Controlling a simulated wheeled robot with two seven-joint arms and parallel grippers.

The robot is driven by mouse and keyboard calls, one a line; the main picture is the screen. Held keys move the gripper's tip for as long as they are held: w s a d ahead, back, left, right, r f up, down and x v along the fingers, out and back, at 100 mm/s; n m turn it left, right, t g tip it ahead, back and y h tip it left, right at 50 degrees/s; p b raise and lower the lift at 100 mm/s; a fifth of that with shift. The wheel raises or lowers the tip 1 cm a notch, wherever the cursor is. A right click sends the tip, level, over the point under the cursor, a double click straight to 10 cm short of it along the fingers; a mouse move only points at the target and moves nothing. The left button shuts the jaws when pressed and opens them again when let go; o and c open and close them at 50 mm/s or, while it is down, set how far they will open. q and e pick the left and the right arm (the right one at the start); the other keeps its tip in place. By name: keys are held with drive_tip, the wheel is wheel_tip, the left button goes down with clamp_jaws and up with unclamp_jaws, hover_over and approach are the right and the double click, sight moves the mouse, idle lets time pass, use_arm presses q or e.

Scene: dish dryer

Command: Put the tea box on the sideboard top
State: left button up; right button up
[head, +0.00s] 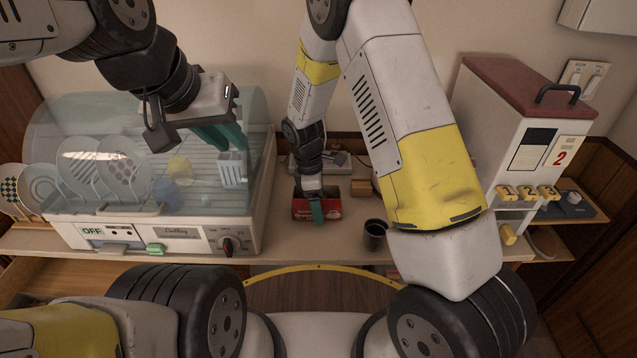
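The tea box is a small red box (301,208) at the middle of the sideboard top (290,240). My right gripper (317,209) points down over it, with one teal finger across the box's front face; the other finger is hidden behind the box. The gripper looks shut on the box. I cannot tell for sure whether the box touches the surface. My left gripper (222,137) hangs over the right part of the dish dryer, its teal fingers apart and nothing seen between them.
The dish dryer (180,235) with plates and a clear cover stands left. A dark cup (375,235) stands right of the tea box. A grey device (335,163) and a small brown block (361,187) lie behind. A white dispenser with a red lid (520,75) stands right.

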wheel_tip(320, 180, up, 12)
drive_tip(key=a, duration=0.2)
drive_tip(key=s+d+r+m+t+y, duration=0.1)
drive_tip(key=s+d+r+m, duration=0.3)
drive_tip(key=r, duration=0.3)
drive_tip(key=s+d+r+m+t+y, duration=0.1)
drive_tip(key=s+d+r+m+y, duration=0.1)
drive_tip(key=d+r+m, duration=0.45)
drive_tip(key=s+d+r+m+t, duration=0.2)
drive_tip(key=s+d+r+m, duration=0.1)
drive_tip(key=s, duration=0.3)
drive_tip(key=s+d+r+m+t+y, duration=0.1)
drive_tip(key=s+d+r+m+t, duration=0.1)
drive_tip(key=s+r+m, duration=0.2)
drive_tip(key=shift+s+d+r, duration=0.4)
drive_tip(key=shift+s+r, duration=0.05)
drive_tip(key=shift+s, duration=1.35)
